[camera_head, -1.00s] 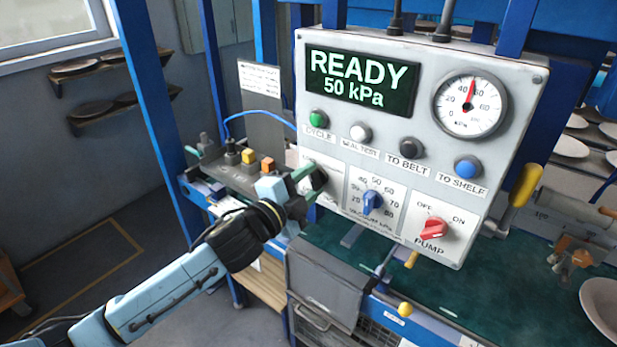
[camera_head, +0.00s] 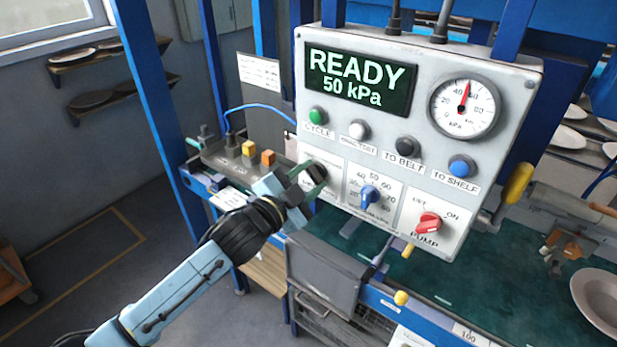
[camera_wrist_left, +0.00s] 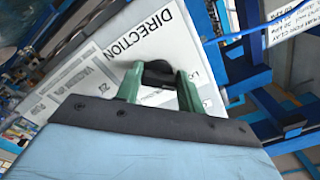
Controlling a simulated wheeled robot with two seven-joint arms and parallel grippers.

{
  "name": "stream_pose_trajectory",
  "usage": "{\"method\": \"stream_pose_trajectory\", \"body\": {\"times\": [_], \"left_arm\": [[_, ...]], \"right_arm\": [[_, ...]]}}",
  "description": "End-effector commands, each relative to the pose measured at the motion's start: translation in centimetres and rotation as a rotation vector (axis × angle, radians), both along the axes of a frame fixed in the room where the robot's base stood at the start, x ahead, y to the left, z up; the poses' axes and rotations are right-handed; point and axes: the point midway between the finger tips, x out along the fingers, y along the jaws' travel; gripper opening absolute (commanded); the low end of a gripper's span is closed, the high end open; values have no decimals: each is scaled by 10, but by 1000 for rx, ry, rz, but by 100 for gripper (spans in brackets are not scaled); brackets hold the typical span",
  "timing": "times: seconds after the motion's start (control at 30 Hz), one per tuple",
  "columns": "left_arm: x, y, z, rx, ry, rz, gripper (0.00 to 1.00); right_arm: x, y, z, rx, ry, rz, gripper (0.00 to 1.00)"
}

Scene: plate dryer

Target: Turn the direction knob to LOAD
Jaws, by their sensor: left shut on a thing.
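The direction knob is black and sits at the lower left of the grey control panel, mostly behind my gripper in the head view (camera_head: 320,171). In the left wrist view the knob (camera_wrist_left: 158,73) is between my green fingers, with the word DIRECTION printed on the plate beside it. A label beginning "LO" is partly hidden by a finger. My left gripper (camera_head: 309,181) is shut on the knob; it also shows in the left wrist view (camera_wrist_left: 159,78). I cannot read which mark the knob points to. My right gripper is not in view.
Right of the knob are the blue vacuum knob (camera_head: 369,196) and the red pump knob (camera_head: 429,223). The display (camera_head: 359,80) reads READY 50 kPa. A tray with orange and yellow blocks (camera_head: 258,154) is left of the panel. A blue post (camera_head: 150,110) stands farther left.

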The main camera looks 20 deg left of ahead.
Motion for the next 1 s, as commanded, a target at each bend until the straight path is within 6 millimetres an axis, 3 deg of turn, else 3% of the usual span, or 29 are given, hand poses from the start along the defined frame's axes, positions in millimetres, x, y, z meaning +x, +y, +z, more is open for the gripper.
{"method": "stream_pose_trajectory", "body": {"times": [0.27,0.3,0.43,0.77,1.0], "left_arm": [[0,0,-1,-5,3,0,15],[0,0,-1,-4,3,0,43],[0,0,0,-4,2,-1,60],[-2,1,0,-2,1,-1,60],[-34,12,-2,-1,3,-2,60]], "right_arm": [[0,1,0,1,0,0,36],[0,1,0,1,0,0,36],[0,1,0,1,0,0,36],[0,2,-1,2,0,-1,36],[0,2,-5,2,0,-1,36]]}}
